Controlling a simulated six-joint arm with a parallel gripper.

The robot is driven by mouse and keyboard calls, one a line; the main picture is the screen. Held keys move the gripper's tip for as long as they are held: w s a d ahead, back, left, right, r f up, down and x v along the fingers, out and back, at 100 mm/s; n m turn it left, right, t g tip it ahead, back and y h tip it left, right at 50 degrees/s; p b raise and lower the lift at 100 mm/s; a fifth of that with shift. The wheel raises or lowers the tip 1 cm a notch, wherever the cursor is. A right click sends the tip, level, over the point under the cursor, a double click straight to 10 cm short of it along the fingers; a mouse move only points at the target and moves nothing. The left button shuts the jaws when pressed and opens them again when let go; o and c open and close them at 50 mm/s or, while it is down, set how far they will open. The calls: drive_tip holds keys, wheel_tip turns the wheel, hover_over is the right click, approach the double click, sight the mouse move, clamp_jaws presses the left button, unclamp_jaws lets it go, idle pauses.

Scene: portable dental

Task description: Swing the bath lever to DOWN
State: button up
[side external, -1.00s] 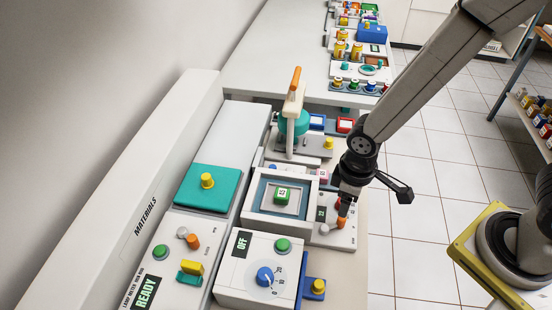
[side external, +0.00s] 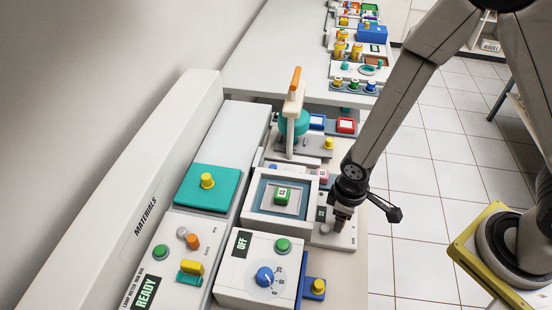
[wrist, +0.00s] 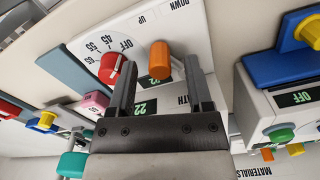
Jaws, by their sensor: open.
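The bath lever is an orange upright knob (wrist: 160,60) on the white bath panel (wrist: 215,35), near the printed words UP and DOWN. In the wrist view it stands between the two fingers of my open gripper (wrist: 160,68), with a visible gap on either side; contact cannot be made out. In the side view my gripper (side external: 342,222) is low over the control panel (side external: 328,240) and hides the lever. The bath (side external: 250,212) is a white frame with a green cube (side external: 283,195) in its well.
A red temperature dial (wrist: 112,68) sits close beside the left finger. A green 22 display is partly hidden by my gripper. The white OFF unit (side external: 232,272) with a blue dial (side external: 265,276) stands in front, beside a blue block with a yellow knob (side external: 318,287).

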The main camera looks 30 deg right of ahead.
drive_tip(key=shift+f, duration=0.65)
drive_tip(key=shift+w, duration=0.1)
clamp_jaws()
